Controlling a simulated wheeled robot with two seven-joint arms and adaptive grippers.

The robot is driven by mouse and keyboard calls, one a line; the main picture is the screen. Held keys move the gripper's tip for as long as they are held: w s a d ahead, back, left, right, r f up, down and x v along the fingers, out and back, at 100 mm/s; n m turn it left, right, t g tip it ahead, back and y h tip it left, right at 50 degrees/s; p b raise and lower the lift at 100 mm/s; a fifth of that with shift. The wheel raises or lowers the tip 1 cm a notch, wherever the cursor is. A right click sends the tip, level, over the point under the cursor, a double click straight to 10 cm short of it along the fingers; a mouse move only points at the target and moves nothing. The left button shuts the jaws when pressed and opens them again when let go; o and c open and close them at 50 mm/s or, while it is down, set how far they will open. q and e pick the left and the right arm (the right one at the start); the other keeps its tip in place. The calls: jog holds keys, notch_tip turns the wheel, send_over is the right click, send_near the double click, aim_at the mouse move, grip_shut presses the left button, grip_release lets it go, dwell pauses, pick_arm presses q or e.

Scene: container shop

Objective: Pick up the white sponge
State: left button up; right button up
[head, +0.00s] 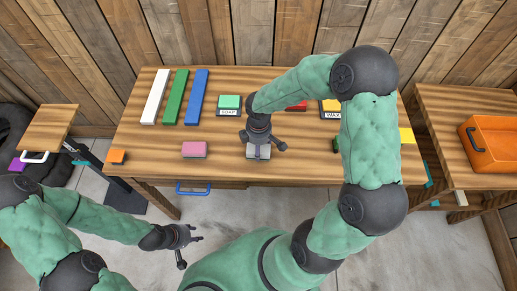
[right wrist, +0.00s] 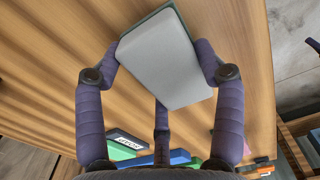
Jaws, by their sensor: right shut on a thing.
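The white sponge (head: 258,153) is near the front edge of the wooden table in the head view, mostly below my right gripper (head: 262,146). In the right wrist view the white sponge (right wrist: 160,58) shows its broad pale face, with a darker green-grey edge. The right gripper's fingers (right wrist: 160,75) are shut on its sides. I cannot tell whether it touches the table or is just above it. My left gripper (head: 190,245) is open and empty, low in front of the table.
An orange bin (head: 490,143) stands right.

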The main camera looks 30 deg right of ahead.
jog(key=shift+r, duration=0.1)
jog(key=shift+r, duration=0.2)
notch_tip(320, 180, up, 3)
jog(key=shift+s+a+r+p, duration=0.1)
jog(key=shift+s+r+p, duration=0.05)
jog(key=shift+p, duration=0.85)
jog(key=s+a+r+p, duration=0.3)
jog(key=s+a+r, duration=0.5)
jog(key=s, duration=0.3)
jog(key=shift+a+r+p, duration=0.2)
jog(key=shift+r+p, duration=0.15)
jog(key=shift+r, duration=0.2)
jog(key=shift+w, duration=0.1)
